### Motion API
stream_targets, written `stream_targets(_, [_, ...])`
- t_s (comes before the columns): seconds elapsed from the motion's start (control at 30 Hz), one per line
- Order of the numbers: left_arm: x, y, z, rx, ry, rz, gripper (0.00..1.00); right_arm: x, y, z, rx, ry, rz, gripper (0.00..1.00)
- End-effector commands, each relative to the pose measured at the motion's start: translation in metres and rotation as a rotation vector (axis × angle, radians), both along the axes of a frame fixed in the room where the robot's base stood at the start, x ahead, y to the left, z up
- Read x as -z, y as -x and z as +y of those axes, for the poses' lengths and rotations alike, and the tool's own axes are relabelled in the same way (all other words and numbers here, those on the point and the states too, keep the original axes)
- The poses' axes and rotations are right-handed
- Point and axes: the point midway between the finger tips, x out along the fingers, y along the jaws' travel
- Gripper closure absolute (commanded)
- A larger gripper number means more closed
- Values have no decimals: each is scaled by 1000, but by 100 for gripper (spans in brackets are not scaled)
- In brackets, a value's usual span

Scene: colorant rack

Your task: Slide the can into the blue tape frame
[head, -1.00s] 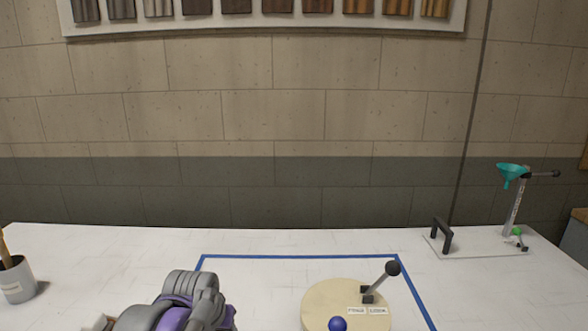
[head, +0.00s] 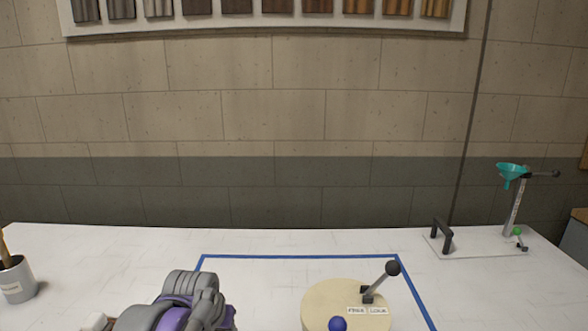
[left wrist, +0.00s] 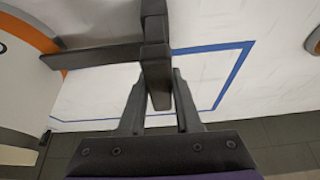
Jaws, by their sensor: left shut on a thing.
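The blue tape frame (head: 300,257) lies on the white table in the head view. It also shows in the left wrist view (left wrist: 236,75). In the left wrist view my left gripper (left wrist: 160,78) is shut on an upright dark grey bar (left wrist: 155,35). A second dark bar (left wrist: 100,57) runs left from it toward a white round thing with an orange rim (left wrist: 20,28), cut off by the picture edge. This may be the can; I cannot tell for sure. In the head view only my left arm shows, at the bottom. My right gripper is not in view.
A cream round disc (head: 335,300) with a black-knobbed lever and a blue ball stands inside the frame. A plate with a black handle (head: 441,236) and a stand with a teal funnel (head: 511,172) are at the right. A grey cup (head: 17,281) is at the left.

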Motion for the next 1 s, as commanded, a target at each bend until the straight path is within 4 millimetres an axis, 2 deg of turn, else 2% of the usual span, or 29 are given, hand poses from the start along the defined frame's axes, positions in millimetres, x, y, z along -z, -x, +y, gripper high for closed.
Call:
stream_targets(0.27, [-1,-3,0,-2,3,-1,100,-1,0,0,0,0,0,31])
stream_targets(1.0, [-1,-43,0,-2,1,-1,100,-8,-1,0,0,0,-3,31])
